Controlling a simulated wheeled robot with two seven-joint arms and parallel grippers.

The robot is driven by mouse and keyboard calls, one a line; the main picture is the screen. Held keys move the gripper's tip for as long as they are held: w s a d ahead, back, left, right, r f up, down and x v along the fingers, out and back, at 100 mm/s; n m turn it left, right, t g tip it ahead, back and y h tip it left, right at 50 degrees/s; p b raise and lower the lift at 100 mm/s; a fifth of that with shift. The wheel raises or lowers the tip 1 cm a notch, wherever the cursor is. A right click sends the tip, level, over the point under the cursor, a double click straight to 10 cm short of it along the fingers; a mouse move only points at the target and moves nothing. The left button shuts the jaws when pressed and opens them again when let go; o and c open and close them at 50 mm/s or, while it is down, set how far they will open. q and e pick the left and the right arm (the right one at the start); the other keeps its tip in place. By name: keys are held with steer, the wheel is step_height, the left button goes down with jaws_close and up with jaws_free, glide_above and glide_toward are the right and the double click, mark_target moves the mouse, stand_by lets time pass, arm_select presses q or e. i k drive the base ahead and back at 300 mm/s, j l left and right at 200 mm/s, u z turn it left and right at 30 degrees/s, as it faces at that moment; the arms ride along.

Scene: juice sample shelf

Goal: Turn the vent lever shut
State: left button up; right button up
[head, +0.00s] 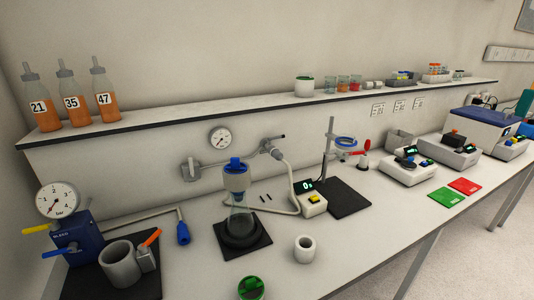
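Neither of my grippers shows in the head view. No lever carries a label I can read as vent, so I cannot tell which one it is. A blue block (78,236) at the left bears a round pressure gauge (58,200), a yellow lever (38,229) pointing left and a blue lever (58,253) below it. An orange lever (151,238) sits tilted on a grey fitting (147,259) beside a grey cup. A wall valve (270,149) with a thin handle is above the bench, right of a wall gauge (220,138).
A flask (240,220) with a blue-topped funnel stands on a dark mat, its hose running right. A small grey cup (305,249) and green-rimmed pot (251,288) stand near the front edge. Three orange bottles (74,98) are on the shelf.

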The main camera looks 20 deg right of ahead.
mark_target(192, 175)
steer(key=i+l+u, duration=0.15)
steer(key=i, duration=0.15)
steer(key=i+l+u, duration=0.1)
steer(key=i+l, duration=0.15)
steer(key=l+u, duration=0.15)
steer(key=u, duration=0.35)
steer(key=k+l+u, duration=0.1)
steer(key=u, duration=0.35)
